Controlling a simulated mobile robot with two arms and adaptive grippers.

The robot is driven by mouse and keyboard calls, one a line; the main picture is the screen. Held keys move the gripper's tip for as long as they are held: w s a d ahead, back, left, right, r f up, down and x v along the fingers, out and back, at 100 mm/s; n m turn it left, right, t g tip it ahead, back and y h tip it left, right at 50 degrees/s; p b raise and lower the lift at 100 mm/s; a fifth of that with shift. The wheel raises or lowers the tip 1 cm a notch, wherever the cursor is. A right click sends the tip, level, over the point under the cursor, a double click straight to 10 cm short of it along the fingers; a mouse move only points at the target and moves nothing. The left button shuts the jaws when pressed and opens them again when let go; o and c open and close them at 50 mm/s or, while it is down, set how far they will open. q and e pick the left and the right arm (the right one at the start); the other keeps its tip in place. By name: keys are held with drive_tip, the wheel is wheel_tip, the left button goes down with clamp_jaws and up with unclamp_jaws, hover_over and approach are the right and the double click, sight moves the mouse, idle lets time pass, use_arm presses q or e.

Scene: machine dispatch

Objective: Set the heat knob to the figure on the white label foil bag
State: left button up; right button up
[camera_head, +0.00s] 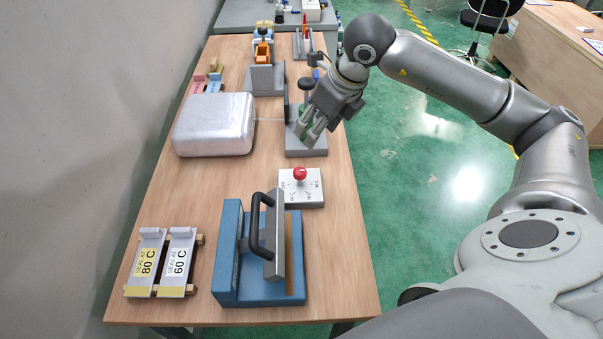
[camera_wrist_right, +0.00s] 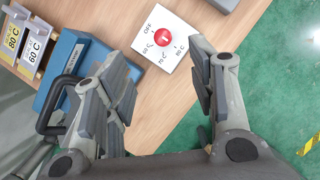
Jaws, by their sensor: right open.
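The red heat knob (camera_head: 300,174) sits on a white dial plate (camera_head: 310,197) on the table. In the right wrist view the knob (camera_wrist_right: 163,38) is surrounded by OFF, 60 C, 70 C and 80 C; its exact setting is hard to read. The white label foil bag (camera_head: 179,261) reads SEAL AT 60 C and lies at the near left; it also shows in the right wrist view (camera_wrist_right: 34,49). Beside it lies the yellow label foil bag (camera_head: 148,260), reading 80 C. My right gripper (camera_head: 312,132) is open and empty, beyond the knob and apart from it. My left gripper is not in view.
A blue sealer (camera_head: 228,262) with a black handle stands between the bags and the table's right side, just nearer than the dial plate. A silver padded case (camera_head: 214,125) lies at left. Grey fixtures (camera_head: 265,80) stand farther back. Bare wood lies left of the dial.

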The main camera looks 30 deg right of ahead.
wheel_tip(320, 180, down, 3)
drive_tip(key=b, duration=0.5)
approach(300, 171)
drive_tip(key=p+x, duration=0.2)
drive_tip(key=x, duration=0.7)
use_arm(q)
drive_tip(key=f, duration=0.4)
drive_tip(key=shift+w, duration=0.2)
use_arm(e)
drive_tip(key=c, duration=1)
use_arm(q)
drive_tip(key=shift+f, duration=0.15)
